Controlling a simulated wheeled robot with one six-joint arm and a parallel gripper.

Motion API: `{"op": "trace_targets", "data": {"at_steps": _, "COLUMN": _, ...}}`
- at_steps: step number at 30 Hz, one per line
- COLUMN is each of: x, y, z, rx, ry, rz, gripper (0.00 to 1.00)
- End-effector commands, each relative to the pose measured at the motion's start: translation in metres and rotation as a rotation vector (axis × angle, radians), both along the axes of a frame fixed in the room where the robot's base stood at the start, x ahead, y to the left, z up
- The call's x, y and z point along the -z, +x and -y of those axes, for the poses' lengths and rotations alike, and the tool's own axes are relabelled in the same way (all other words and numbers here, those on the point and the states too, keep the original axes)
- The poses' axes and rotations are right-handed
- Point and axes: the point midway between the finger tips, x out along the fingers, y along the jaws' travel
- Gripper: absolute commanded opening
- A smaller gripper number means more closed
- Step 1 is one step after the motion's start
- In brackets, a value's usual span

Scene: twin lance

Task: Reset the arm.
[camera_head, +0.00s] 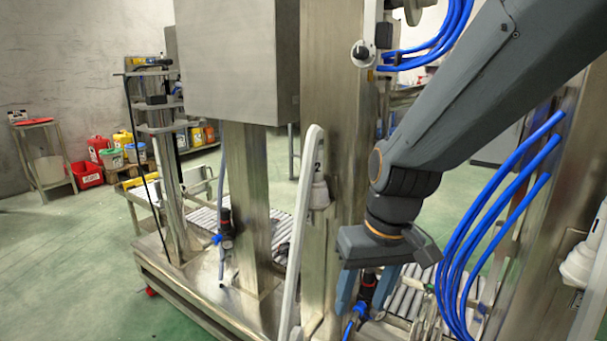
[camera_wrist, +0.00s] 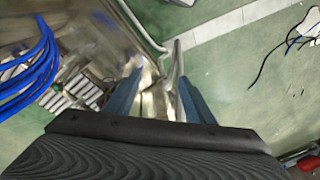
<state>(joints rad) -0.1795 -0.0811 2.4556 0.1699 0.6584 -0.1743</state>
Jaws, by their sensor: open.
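My gripper (camera_head: 368,290) hangs from my dark grey arm at the right of the head view, pointing down beside a steel post of the machine. Its blue fingers are partly visible there, with part of the machine's fittings behind them. In the wrist view my gripper (camera_wrist: 157,92) shows two blue fingers spread apart. No object is held between them; a pale bar and steel surface lie beyond.
Blue hoses (camera_head: 500,215) curve close to my gripper's right, and also show in the wrist view (camera_wrist: 28,80). A steel post (camera_head: 335,120) and a pale lever (camera_head: 301,220) stand left of it. Open green floor (camera_head: 70,270) lies at the left.

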Motion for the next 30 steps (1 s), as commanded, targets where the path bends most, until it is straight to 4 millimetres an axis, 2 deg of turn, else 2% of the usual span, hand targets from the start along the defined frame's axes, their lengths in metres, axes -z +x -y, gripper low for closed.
{"op": "trace_targets", "data": {"at_steps": 3, "x": -0.007, "y": -0.029, "z": -0.002, "rx": -0.002, "ry": -0.016, "rz": -0.031, "gripper": 0.49}}
{"op": "trace_targets", "data": {"at_steps": 12, "x": -0.015, "y": -0.086, "z": 0.004, "rx": 0.006, "ry": -0.067, "rz": -0.096, "gripper": 0.49}}
{"op": "trace_targets", "data": {"at_steps": 23, "x": -0.039, "y": -0.080, "z": 0.023, "rx": 0.067, "ry": -0.078, "rz": -0.101, "gripper": 0.49}}
{"op": "trace_targets", "data": {"at_steps": 30, "x": -0.062, "y": -0.080, "z": 0.045, "rx": 0.127, "ry": -0.089, "rz": -0.105, "gripper": 0.49}}
